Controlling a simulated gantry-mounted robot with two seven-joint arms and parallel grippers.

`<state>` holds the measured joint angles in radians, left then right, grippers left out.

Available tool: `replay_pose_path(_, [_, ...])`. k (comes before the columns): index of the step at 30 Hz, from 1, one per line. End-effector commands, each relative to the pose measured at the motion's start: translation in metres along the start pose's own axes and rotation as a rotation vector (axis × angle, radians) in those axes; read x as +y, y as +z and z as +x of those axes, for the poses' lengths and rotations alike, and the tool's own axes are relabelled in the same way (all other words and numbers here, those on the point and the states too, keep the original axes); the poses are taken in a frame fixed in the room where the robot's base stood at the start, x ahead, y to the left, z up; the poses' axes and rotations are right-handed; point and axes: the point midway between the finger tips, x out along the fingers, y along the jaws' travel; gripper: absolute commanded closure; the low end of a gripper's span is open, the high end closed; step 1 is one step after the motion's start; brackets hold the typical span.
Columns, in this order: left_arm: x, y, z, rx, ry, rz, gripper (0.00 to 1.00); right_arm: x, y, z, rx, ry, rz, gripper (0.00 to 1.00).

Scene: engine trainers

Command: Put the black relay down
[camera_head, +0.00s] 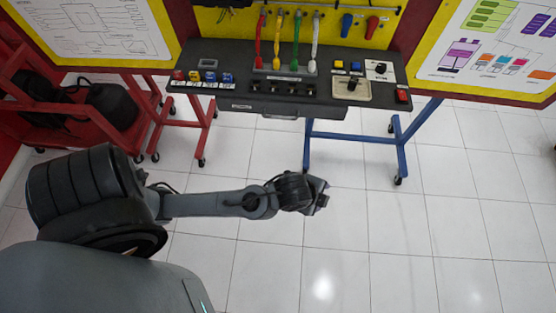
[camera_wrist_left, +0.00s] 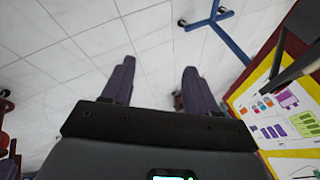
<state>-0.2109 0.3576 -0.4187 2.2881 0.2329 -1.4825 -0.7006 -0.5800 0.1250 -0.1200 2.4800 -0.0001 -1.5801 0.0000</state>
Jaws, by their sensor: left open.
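My left gripper (camera_head: 320,195) is above the floor, in front of and below the dark trainer console (camera_head: 240,103), apart from it. In the left wrist view its two fingers (camera_wrist_left: 157,72) are spread with nothing between them and only floor tiles beyond. Several small black blocks (camera_head: 282,88) sit in a row near the console's front middle. They are too small to tell whether one is the black relay. My right gripper is not in view.
Small coloured blocks (camera_head: 203,76) sit at the console's left. Coloured upright levers (camera_head: 296,40) stand at its back. A beige switch panel (camera_head: 350,92) and a red button (camera_head: 403,96) are at right. A red cart (camera_head: 60,110) stands at left. The tiled floor is clear.

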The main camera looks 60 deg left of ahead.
Motion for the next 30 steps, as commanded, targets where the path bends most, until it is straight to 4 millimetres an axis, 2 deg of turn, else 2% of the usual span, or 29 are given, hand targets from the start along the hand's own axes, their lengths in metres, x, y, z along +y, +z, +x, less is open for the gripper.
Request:
replay_pose_path(1, [0.017, 0.013, -0.008, -0.011, 0.044, -0.158, 0.41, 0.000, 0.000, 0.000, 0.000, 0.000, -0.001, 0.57])
replay_pose_path(3, [0.032, 0.030, -0.017, -0.040, 0.081, -0.352, 0.41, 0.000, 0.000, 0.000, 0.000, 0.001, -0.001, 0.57])
replay_pose_path(6, [0.048, 0.053, -0.028, -0.091, 0.111, -0.571, 0.41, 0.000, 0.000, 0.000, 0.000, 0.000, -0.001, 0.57])
replay_pose_path(10, [0.060, 0.075, -0.038, -0.145, 0.122, -0.752, 0.41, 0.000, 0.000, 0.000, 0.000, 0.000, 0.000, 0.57])
replay_pose_path(15, [0.066, 0.085, -0.044, -0.174, 0.123, -0.841, 0.41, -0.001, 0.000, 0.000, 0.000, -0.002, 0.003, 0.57])
replay_pose_path(24, [0.066, 0.085, -0.044, -0.174, 0.122, -0.845, 0.41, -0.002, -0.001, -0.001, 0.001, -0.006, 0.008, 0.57])
replay_pose_path(30, [0.059, 0.081, -0.057, -0.174, 0.123, -0.844, 0.41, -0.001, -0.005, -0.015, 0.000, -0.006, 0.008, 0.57])
